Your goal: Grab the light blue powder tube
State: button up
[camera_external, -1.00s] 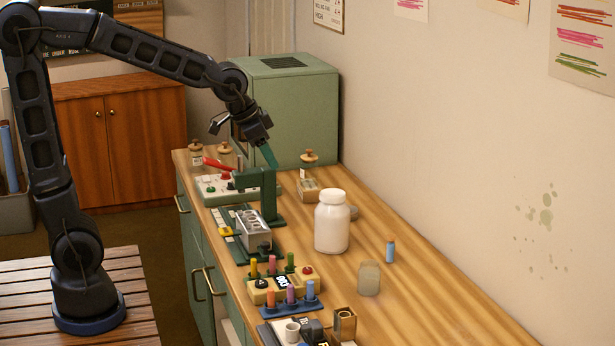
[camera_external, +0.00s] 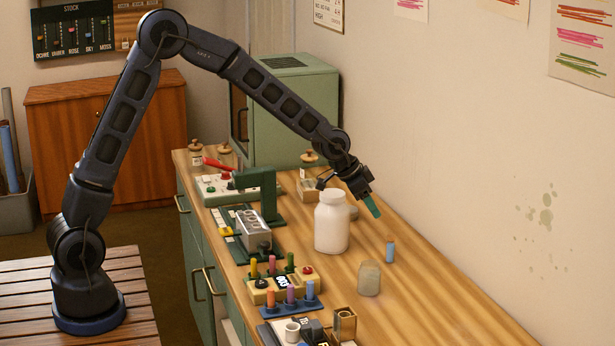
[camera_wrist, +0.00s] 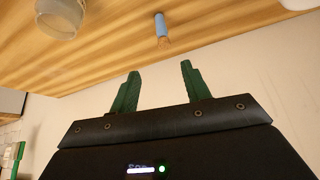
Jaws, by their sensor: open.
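My gripper (camera_external: 373,208) has green fingers and is above the table, up and a little left of the tube. In the wrist view my gripper (camera_wrist: 158,72) is open and empty, its two fingers apart, and the tube lies beyond the gap between them, not touching.
A white bottle (camera_external: 331,225) stands left of the tube. A translucent jar (camera_external: 369,279) stands close in front of it. A blue rack (camera_external: 291,308) holds colored tubes, including another blue one (camera_external: 310,290). The wall (camera_external: 470,150) rises along the table's right side. Table right of the tube is clear.

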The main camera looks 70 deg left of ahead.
aim_at(391, 235)
jog(key=x, duration=0.9)
jog(key=shift+w+a, duration=0.3)
jog(key=shift+w, duration=0.05)
jog(key=shift+s+x, duration=0.2)
jog(key=shift+x, duration=2.4)
jog(key=shift+a+f, duration=0.15)
grip_shut()
